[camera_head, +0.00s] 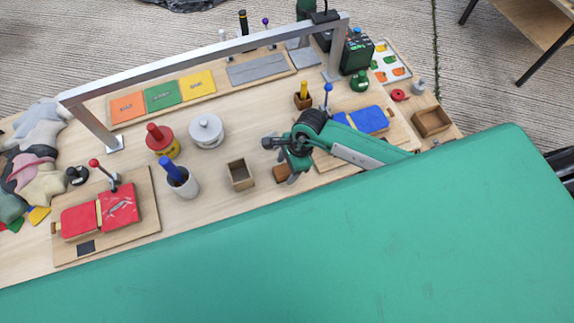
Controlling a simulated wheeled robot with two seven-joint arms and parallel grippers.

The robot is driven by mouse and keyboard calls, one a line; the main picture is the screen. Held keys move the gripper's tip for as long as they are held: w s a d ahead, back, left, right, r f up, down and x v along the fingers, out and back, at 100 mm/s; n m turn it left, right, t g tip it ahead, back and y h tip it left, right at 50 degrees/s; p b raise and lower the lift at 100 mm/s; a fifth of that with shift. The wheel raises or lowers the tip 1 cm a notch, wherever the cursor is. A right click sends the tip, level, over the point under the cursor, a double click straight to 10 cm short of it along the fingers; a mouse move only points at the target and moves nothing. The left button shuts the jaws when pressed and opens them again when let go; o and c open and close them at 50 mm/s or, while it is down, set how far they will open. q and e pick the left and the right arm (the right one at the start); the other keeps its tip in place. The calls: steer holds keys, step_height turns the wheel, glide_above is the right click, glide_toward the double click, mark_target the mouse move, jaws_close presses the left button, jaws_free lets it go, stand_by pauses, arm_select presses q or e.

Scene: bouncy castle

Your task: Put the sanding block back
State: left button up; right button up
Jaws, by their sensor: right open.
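A small brown block (280,174), which looks like the sanding block, is at the tip of my right gripper (279,164) on the wooden worktop (220,225). My right gripper is open, its fingers pointing down close to the block. The arm hides part of this area, and I cannot tell whether the fingers touch the block. A small open wooden box (240,174) stands just left of the block and looks empty. My left gripper is not in view.
A red patch on a board (100,213) and a blue patch on a board (362,122) lie either side. A metal frame (210,62) spans the worktop.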

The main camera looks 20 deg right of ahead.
steer(key=shift+r, duration=0.1)
steer(key=shift+r, duration=0.2)
steer(key=b+v, duration=0.2)
steer(key=v, duration=0.9)
steer(key=shift+d+r, duration=0.15)
steer(key=shift+r, duration=0.2)
